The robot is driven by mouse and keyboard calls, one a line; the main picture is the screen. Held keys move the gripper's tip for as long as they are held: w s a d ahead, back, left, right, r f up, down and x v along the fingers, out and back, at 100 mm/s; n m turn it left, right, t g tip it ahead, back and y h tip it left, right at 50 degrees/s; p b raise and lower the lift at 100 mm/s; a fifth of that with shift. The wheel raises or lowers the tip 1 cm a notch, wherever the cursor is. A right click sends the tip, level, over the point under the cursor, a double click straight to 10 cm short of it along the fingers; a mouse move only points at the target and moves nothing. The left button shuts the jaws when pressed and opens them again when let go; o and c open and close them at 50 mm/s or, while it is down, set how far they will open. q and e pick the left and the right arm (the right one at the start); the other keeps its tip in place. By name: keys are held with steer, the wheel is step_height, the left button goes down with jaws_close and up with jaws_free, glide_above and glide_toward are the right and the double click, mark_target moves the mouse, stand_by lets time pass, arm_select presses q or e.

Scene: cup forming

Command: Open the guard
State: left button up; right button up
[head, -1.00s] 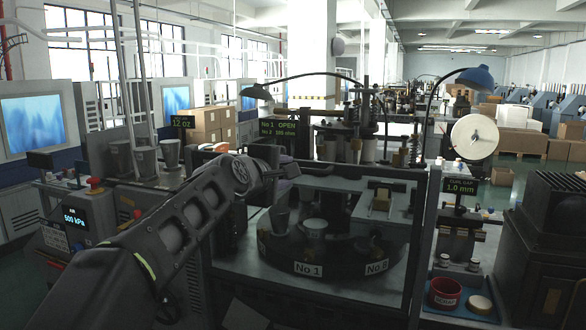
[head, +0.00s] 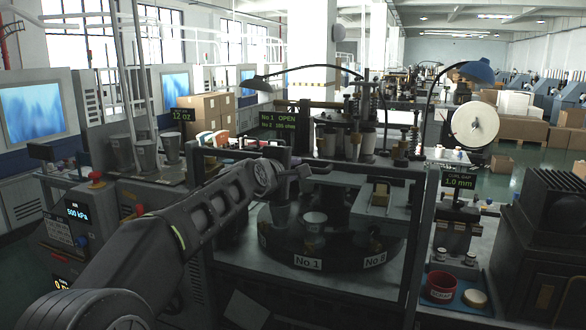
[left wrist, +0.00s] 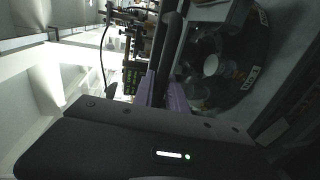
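The guard (head: 345,245) is a dark-framed clear panel across the front of the forming machine, with a dark bar (head: 385,170) along its top. Behind it is the dark turntable labelled No 1 and No 8. My left gripper (head: 312,172) is at this top bar, about mid-width. In the left wrist view the purple fingertips (left wrist: 159,94) lie on either side of a dark bar (left wrist: 170,50). Whether they press on it cannot be told. The guard appears down, in front of the turntable. My right gripper is not in view.
A green-lettered display (head: 278,122) reading No 1 OPEN stands behind the bar. Grey cups (head: 146,155) stand on a shelf at the left. A lamp (head: 477,70) arches over the right side. A red tub (head: 440,287) sits on a blue tray at the right.

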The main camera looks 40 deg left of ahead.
arm_select(q)
jaws_close()
stand_by(1.0)
